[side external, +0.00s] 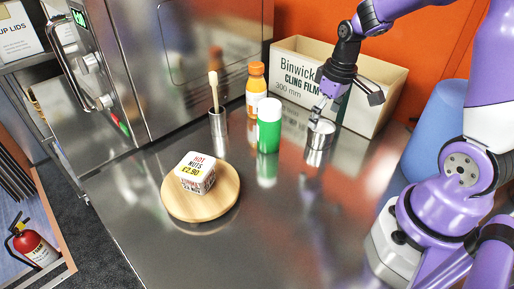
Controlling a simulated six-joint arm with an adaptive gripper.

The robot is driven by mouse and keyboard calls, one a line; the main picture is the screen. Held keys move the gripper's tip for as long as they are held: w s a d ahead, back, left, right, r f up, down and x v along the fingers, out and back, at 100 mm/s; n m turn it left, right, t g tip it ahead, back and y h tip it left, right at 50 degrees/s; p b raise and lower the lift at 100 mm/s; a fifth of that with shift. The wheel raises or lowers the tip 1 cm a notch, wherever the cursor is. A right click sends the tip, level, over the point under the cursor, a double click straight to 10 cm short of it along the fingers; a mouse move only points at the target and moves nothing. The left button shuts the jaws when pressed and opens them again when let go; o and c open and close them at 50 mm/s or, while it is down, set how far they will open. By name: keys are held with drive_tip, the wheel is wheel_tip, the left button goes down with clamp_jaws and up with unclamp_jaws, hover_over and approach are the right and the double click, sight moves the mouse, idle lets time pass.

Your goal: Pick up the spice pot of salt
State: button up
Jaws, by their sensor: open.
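A small round metal pot (318,143) stands upright on the steel counter, in front of the cardboard box. Its top looks pale, which may be salt; I see no label naming it. My gripper (319,114) points down right at the pot's rim, with its jaws open. A finger shows at the pot's upper left edge. I cannot tell whether it touches the pot or reaches inside the rim. The gripper body hides part of the space behind the pot.
A green tub with a white lid (268,126) stands just left of the pot, an orange bottle (256,88) behind it. A metal cup with a wooden-handled tool (219,123) is farther left. A white box sits on a round wooden board (176,206). The cling film box (386,85) stands behind. The front counter is clear.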

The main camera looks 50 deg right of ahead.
sight(323, 126)
wheel_tip(323, 126, down, 5)
drive_tip(key=shift+w+d, duration=0.1)
drive_tip(key=shift+d, duration=0.05)
drive_tip(key=c, duration=1.1)
drive_tip(key=shift+o, duration=0.2)
